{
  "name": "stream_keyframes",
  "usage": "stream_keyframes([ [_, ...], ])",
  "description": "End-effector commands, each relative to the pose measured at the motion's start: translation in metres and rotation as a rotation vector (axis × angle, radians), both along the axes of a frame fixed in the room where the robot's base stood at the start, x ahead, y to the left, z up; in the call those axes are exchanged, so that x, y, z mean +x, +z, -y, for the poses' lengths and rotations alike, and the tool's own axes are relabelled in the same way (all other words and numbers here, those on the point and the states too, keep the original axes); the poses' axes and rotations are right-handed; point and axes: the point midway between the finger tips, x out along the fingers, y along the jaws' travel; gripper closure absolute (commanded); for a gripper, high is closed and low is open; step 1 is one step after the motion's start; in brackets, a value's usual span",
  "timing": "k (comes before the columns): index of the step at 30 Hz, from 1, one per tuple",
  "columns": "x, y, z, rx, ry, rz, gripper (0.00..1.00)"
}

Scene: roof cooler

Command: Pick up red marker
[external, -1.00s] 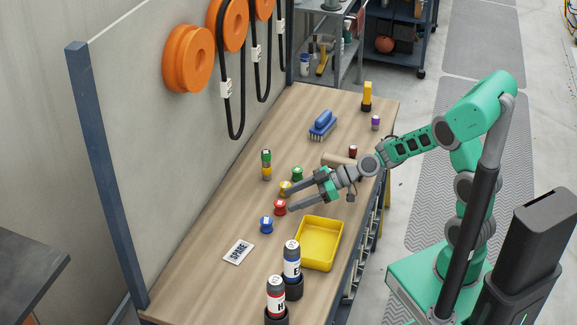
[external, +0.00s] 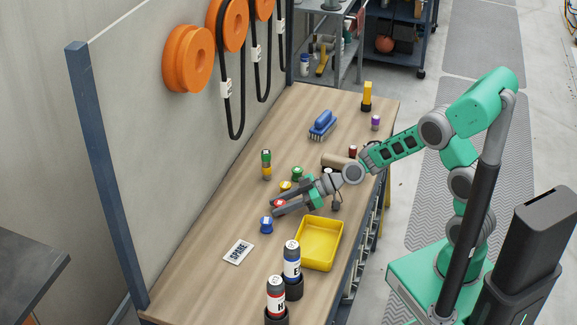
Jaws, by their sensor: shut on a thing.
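The red marker (external: 279,203), a small round piece, is on the wooden table. Only its red top shows, between the fingertips of my gripper (external: 275,206), which are shut on it from the right; the fingers hide its lower part. I cannot tell whether it still touches the table. A yellow marker (external: 286,185) and a green marker (external: 297,173) stand just behind my gripper. A blue marker (external: 266,225) stands in front of it, apart from the fingers.
A yellow tray (external: 320,262), empty, lies at the front right. A SPARE label (external: 239,252) lies left of it. Two bottles, one marked H (external: 275,291) and one marked E (external: 292,263), stand at the front. A green-and-yellow stack (external: 266,164) and a blue brush (external: 322,122) are farther back.

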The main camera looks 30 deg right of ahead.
Motion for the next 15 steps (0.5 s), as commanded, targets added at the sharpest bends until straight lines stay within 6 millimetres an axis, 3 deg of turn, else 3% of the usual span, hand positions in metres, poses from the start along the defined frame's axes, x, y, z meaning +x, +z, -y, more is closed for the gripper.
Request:
stream_keyframes([
  [7, 0.0000, 0.0001, 0.0001, 0.000, 0.000, 0.000, 0.99],
  [15, 0.0001, 0.0004, 0.0000, 0.000, 0.000, 0.000, 1.00],
])
